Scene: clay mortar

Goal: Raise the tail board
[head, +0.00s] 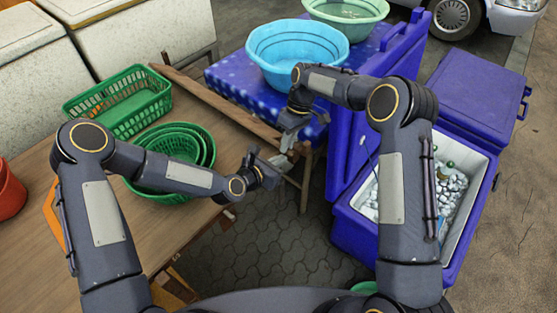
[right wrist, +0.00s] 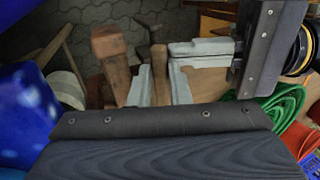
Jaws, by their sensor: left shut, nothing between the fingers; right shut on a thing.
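The tail board (head: 228,108) shows in the head view as a long wooden plank along the right edge of the wooden table bed. My right gripper (head: 291,130) is at its near end, shut on wood; in the right wrist view the gripper (right wrist: 158,92) has a narrow wooden piece (right wrist: 159,66) between its grey fingers. I cannot tell the board's exact tilt. My left gripper (head: 274,168) is shut and empty, just below and left of the right one. It also shows in the right wrist view (right wrist: 200,52). The arms hide part of the board's end.
A green crate (head: 118,102) and stacked green baskets (head: 180,150) stand on the wooden bed (head: 185,238). Beyond the board is a blue-covered table (head: 238,88) with a blue basin (head: 297,50). An open blue cooler (head: 352,222) stands at the right. Paving (head: 285,245) is clear below.

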